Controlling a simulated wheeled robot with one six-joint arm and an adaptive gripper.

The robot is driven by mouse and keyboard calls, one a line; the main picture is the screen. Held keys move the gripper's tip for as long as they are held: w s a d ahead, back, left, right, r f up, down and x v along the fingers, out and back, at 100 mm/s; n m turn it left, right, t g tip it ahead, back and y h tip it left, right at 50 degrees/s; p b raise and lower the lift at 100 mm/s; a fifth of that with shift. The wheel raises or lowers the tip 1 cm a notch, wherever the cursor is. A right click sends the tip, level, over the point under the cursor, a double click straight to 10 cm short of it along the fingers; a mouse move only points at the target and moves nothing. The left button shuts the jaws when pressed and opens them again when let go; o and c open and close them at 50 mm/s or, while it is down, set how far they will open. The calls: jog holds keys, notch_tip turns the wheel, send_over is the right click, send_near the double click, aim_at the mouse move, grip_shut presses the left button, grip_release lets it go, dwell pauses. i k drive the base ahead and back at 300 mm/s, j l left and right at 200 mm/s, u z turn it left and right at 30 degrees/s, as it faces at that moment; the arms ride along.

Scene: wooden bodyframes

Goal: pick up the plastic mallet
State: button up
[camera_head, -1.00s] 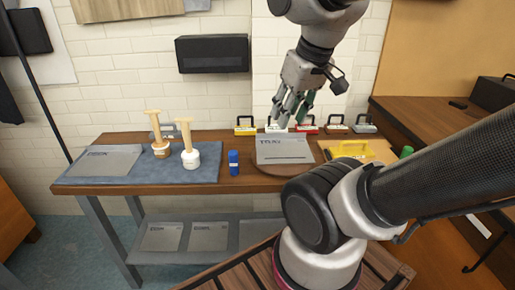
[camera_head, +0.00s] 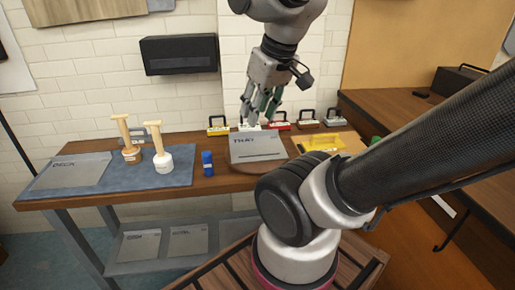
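Two mallets stand head-down with handles up on a blue-grey mat (camera_head: 120,184) at the left of the workbench. The right one has a white head (camera_head: 163,162) and a pale handle; it looks like the plastic mallet. The left one (camera_head: 130,153) has a brown, wood-like head. My gripper (camera_head: 258,113) hangs fingers-down above the back of the grey tray panel, well to the right of both mallets. Its fingers look spread with nothing between them, though they are small in view.
A blue cylinder (camera_head: 207,163) stands between the mat and the grey tray panel (camera_head: 257,150). Several small handled boxes line the back of the bench, including a yellow one (camera_head: 218,130). A larger yellow item (camera_head: 322,143) lies at right. A black wall box (camera_head: 180,54) hangs behind.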

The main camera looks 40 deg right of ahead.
aim_at(163, 161)
jog(key=j+z, duration=0.2)
jog(key=j, duration=0.25)
jog(key=j+z, duration=0.2)
jog(key=j, duration=0.25)
jog(key=k+j+z, duration=0.2)
jog(key=j, duration=0.25)
jog(key=j+z, duration=0.2)
jog(key=j, duration=0.25)
jog(key=k+j+z, duration=0.2)
jog(key=j, duration=0.2)
